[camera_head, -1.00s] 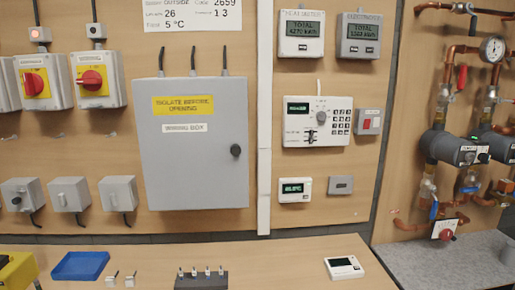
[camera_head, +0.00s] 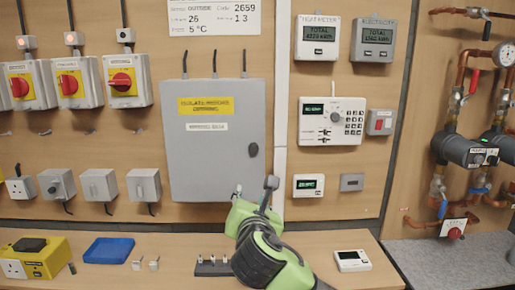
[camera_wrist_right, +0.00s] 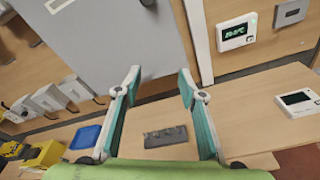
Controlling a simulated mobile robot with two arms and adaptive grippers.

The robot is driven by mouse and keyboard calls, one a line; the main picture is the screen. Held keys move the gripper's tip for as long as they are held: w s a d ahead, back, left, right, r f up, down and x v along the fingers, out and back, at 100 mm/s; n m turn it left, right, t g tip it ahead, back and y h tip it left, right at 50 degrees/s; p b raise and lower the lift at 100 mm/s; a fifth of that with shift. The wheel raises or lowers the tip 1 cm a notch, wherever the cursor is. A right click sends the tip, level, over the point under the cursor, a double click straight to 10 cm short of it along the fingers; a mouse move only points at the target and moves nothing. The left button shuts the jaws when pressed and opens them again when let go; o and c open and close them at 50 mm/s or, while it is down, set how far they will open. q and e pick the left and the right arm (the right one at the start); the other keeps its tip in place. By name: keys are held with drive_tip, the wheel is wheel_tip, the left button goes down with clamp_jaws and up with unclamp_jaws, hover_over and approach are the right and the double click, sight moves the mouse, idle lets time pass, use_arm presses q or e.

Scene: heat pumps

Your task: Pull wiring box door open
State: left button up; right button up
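The grey wiring box (camera_head: 216,150) is fixed to the wooden wall, with its door shut. The door carries a yellow warning label and a dark round knob (camera_head: 253,149) near its right edge. My right gripper (camera_head: 255,191) is in front of the box's lower right edge, below the knob. In the right wrist view its two fingers (camera_wrist_right: 161,85) are wide apart with nothing between them. The door (camera_wrist_right: 120,30) and the knob (camera_wrist_right: 148,3) show at the top of that view, beyond the fingertips. My left gripper is not in view.
The wooden bench (camera_head: 330,270) below holds a blue tray (camera_head: 109,250), a yellow box (camera_head: 35,258), a dark terminal block (camera_head: 213,268) and a white thermostat (camera_head: 351,260). Isolator switches (camera_head: 123,82) are left of the box. A white controller (camera_head: 331,121) is to its right.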

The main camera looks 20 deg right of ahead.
sight(254, 149)
wheel_tip(254, 149, up, 8)
drive_tip(key=s+n+t+h, duration=0.1)
drive_tip(key=n+t, duration=0.1)
drive_tip(key=shift+g, duration=0.3)
drive_tip(key=p+x, duration=0.1)
drive_tip(key=x, duration=0.3)
drive_tip(key=p+x, duration=0.1)
drive_tip(key=x, duration=0.3)
drive_tip(key=p+x, duration=0.2)
drive_tip(key=x, duration=0.2)
drive_tip(key=shift+w+d+r, duration=0.15)
drive_tip(key=shift+d, duration=0.35)
drive_tip(key=shift+w+d, duration=0.2)
drive_tip(key=shift+w, duration=0.45)
clamp_jaws()
